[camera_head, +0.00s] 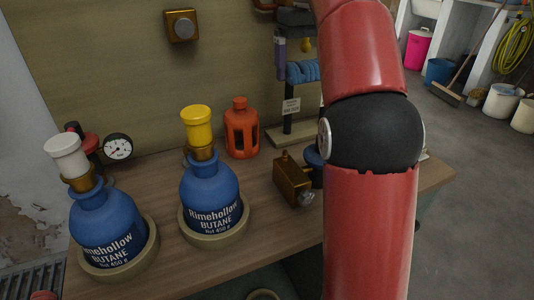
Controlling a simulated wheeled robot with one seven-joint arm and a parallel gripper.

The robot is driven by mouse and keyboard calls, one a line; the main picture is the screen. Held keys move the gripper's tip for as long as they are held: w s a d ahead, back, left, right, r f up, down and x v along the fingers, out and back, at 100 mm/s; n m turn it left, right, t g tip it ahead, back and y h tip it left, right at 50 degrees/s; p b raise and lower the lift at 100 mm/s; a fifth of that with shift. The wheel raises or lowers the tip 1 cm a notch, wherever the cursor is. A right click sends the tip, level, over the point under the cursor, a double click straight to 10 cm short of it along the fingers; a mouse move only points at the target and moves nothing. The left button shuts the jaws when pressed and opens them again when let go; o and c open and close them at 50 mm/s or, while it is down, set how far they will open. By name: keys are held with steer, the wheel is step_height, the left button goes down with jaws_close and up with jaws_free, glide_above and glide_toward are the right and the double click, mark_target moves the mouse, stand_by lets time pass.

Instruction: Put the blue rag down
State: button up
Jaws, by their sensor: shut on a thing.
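I do not see my gripper; my red arm with its black joint fills the right-centre of the head view, and its end is out of view.
On the wooden bench (275,245) stand two blue butane bottles (106,228) (210,190) in round bases, an orange lantern-shaped thing (241,130), a brass block (291,180) and a dark stand (290,118). Buckets and a broom (463,75) are on the floor behind.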

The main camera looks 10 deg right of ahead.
mark_target(298, 156)
steer(key=shift+w+f, duration=0.15)
steer(key=shift+f, duration=0.1)
steer(key=shift+a+f, duration=0.15)
steer(key=shift+f, duration=0.2)
step_height(298, 156, down, 19)
steer(key=b, duration=0.5)
steer(key=shift+r, duration=0.15)
steer(key=o, duration=0.6)
